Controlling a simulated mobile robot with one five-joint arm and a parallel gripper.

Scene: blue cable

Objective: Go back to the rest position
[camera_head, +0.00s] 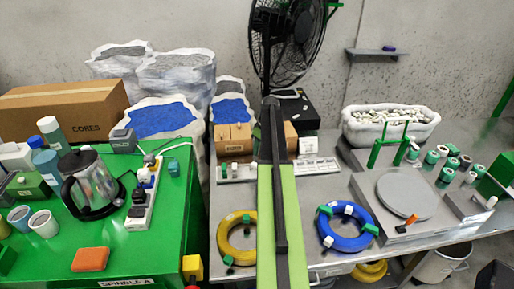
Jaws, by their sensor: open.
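My arm (279,215), lime green and black, stands upright in the middle of the head view, running from the bottom edge to a dark top end in front of the fan's lower part. My gripper and its fingertips cannot be made out. The blue cable (330,237) lies coiled on the grey metal table (310,196), right of my arm and apart from it. White and green pieces sit on the coil.
A yellow coil (222,238) lies just left of my arm. The green table (65,238) at left holds a kettle (94,182), cups and a power strip (144,200). A round grey plate (406,196) and green posts stand at right. A black fan (290,38) stands behind.

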